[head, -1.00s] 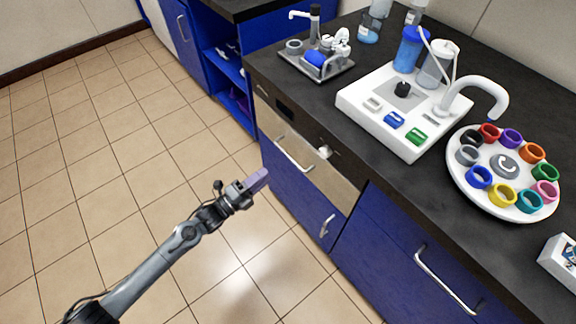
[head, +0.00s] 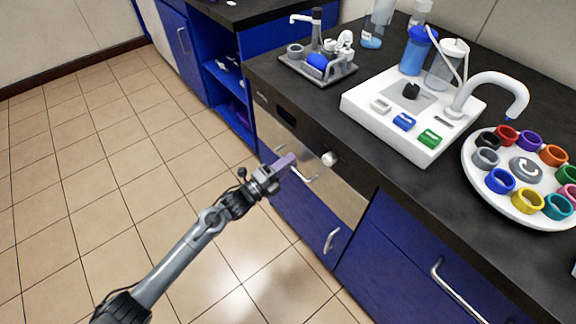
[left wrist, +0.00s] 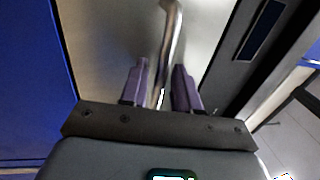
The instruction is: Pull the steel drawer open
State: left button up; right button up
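The steel drawer (head: 345,203) is a shiny metal front under the dark counter, and looks shut in the head view. Its bar handle (head: 310,177) is partly hidden behind my left gripper (head: 287,163). In the left wrist view, the steel front (left wrist: 100,45) fills the upper middle. The handle (left wrist: 171,45) runs down the picture toward the gap between the two purple fingers of my left gripper (left wrist: 161,85). The fingers are apart, with the handle's lower end between them. I cannot tell whether they touch it. My right gripper is not in view.
Blue cabinets with handles (head: 330,240) lie below and beside the drawer. A round knob (head: 329,159) sticks out just above the handle. The counter holds a white device (head: 420,140) and a round tray (head: 500,205) of coloured rings. The tiled floor (head: 110,170) is clear.

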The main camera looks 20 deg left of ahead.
pick_arm(q)
jog(key=shift+w+d, duration=0.1)
jog(key=shift+d, duration=0.1)
jog(key=shift+a, duration=0.1)
grip_shut()
